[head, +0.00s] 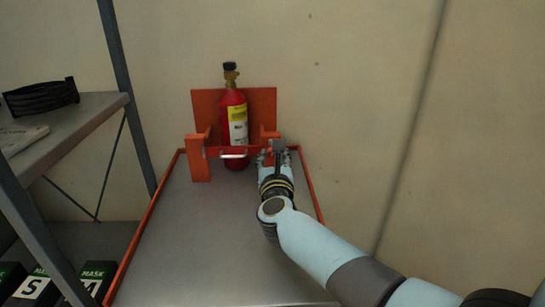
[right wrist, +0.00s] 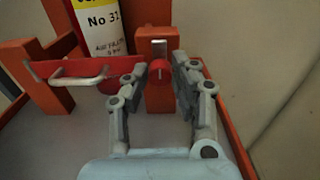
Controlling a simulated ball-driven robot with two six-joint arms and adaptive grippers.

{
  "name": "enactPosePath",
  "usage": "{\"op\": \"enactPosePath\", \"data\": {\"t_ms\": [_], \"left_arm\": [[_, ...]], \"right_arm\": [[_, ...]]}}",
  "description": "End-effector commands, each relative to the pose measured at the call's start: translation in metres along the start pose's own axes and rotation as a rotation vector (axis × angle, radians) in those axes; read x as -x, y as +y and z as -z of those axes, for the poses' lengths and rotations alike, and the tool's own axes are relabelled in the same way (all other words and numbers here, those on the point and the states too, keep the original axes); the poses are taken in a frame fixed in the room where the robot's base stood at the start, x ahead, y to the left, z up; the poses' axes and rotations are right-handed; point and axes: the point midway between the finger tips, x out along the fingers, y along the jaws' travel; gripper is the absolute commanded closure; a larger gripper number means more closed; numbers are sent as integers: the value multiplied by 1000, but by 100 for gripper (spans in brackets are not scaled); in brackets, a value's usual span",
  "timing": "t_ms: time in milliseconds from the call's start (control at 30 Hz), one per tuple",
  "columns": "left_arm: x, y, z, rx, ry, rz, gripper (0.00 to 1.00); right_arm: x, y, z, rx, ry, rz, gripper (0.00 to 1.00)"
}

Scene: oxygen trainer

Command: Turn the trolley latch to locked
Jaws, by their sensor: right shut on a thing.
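The trolley latch (right wrist: 158,70) is a small round red knob with a pale mark, on the right orange post (right wrist: 157,97). A pale upright strip shows just above the knob. My right gripper (right wrist: 160,74) is shut on the latch knob, one finger on each side; in the head view the gripper (head: 274,152) hides most of the latch. The red cylinder (head: 234,115) stands upright in the orange holder, behind a red bar (right wrist: 47,68) with a silver handle (right wrist: 80,78). The bar spans the front between the posts. My left gripper is not in view.
The trolley's grey top (head: 215,240) is bare in front of the holder, with a raised orange rim (head: 139,238). Black boxes with labels (head: 38,285) sit low at left. A wall is behind.

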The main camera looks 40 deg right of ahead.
Motion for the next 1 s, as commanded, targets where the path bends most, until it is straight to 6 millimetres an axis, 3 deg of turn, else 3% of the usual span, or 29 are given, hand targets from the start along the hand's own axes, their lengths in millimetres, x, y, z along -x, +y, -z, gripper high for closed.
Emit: {"op": "enactPosePath", "data": {"t_ms": [467, 1000], "left_arm": [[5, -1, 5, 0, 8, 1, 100], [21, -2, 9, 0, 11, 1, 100]], "right_arm": [[0, 0, -1, 145, 1, 0, 100], [0, 2, 0, 641, 2, -1, 100]]}}
